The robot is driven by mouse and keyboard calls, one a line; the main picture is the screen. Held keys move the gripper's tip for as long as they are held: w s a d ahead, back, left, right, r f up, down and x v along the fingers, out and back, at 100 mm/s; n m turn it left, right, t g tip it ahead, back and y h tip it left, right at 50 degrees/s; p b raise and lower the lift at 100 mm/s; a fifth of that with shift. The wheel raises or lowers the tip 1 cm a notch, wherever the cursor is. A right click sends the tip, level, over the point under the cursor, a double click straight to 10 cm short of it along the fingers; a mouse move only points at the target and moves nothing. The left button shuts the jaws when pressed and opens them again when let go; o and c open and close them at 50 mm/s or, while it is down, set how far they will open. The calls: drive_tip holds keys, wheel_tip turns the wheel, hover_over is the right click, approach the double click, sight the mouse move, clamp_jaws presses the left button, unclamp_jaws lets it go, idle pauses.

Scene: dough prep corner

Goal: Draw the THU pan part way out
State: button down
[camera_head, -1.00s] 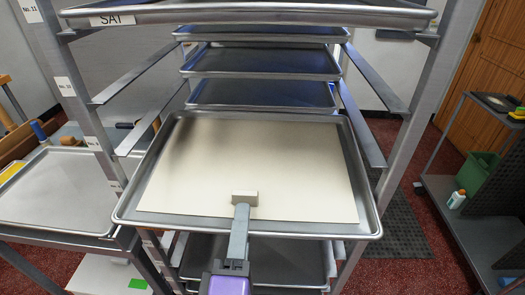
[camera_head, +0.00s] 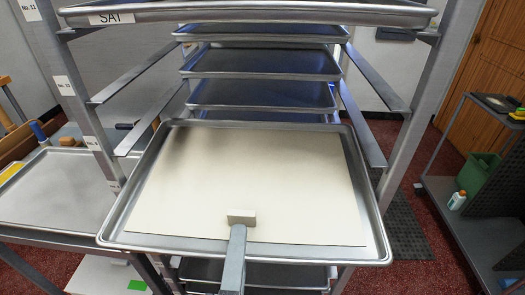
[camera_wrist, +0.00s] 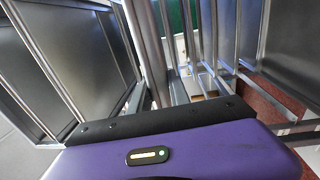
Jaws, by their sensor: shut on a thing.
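A metal sheet pan (camera_head: 118,215) lined with a pale sheet (camera_head: 250,180) sticks out of the rack toward me in the head view. Its rear part is still between the rack's posts, and it looks about level. No THU label shows on it. My gripper (camera_head: 240,219) is shut on the middle of its front rim, with one finger over the rim and onto the sheet. The other finger is hidden below the pan.
A pan labelled SAT (camera_head: 112,18) sits above. Several pans lie farther back, and another pan (camera_head: 260,273) is below. Empty runners (camera_head: 375,80) flank the rack. A side table (camera_head: 60,190) with a tray stands left; a grey cart (camera_head: 470,225) stands right.

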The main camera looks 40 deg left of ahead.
drive_tip(key=shift+s+d+r, duration=0.15)
drive_tip(key=shift+s, duration=0.1)
drive_tip(key=c, duration=1.1)
unclamp_jaws()
drive_tip(key=shift+c, duration=0.2)
drive_tip(key=shift+f, duration=0.2)
drive_tip(key=b+v, duration=0.2)
drive_tip(key=v, duration=0.6)
